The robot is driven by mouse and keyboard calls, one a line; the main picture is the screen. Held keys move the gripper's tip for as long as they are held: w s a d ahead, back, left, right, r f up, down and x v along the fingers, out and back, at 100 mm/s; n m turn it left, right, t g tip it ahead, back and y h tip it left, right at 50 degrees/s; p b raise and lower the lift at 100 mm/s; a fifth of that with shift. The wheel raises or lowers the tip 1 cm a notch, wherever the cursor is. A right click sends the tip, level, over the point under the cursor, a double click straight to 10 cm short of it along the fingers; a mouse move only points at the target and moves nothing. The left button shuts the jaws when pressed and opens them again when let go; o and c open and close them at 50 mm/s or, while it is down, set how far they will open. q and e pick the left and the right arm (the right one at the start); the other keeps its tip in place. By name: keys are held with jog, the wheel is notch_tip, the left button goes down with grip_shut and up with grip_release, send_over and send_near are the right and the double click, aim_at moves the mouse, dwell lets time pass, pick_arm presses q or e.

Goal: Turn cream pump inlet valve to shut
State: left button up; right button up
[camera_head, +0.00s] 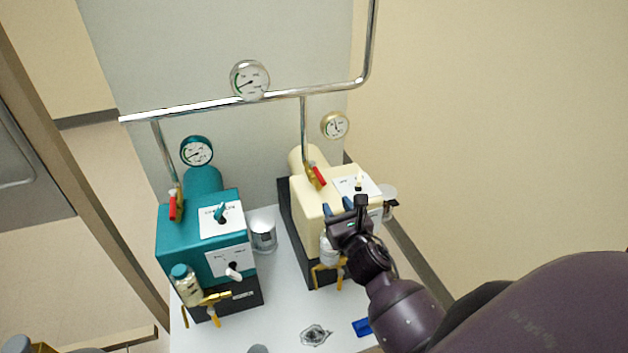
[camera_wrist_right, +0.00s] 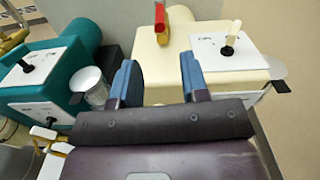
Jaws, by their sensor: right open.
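The cream pump (camera_head: 318,205) stands on the right of the white table. Its inlet valve has a red handle (camera_head: 318,176) on the pipe above the pump's back, leaning down to the right in the head view. In the wrist view the red handle (camera_wrist_right: 161,18) is at the top, beyond the fingertips, over the cream housing (camera_wrist_right: 185,68). My right gripper (camera_head: 345,213) is over the front of the cream pump; its blue fingers (camera_wrist_right: 160,80) are apart with nothing between them. It is apart from the handle.
A teal pump (camera_head: 178,240) with its own red valve handle (camera_head: 173,206) stands left. A clear cup (camera_head: 263,232) stands between the pumps. A metal pipe (camera_head: 200,108) with a gauge (camera_head: 249,80) runs behind. A blue item (camera_head: 361,327) lies at the table front.

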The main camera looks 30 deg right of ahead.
aim_at(321, 178)
jog(key=shift+n, duration=0.5)
jog(key=shift+w, duration=0.15)
jog(key=x, duration=1)
jog(key=shift+w, duration=0.25)
grip_shut()
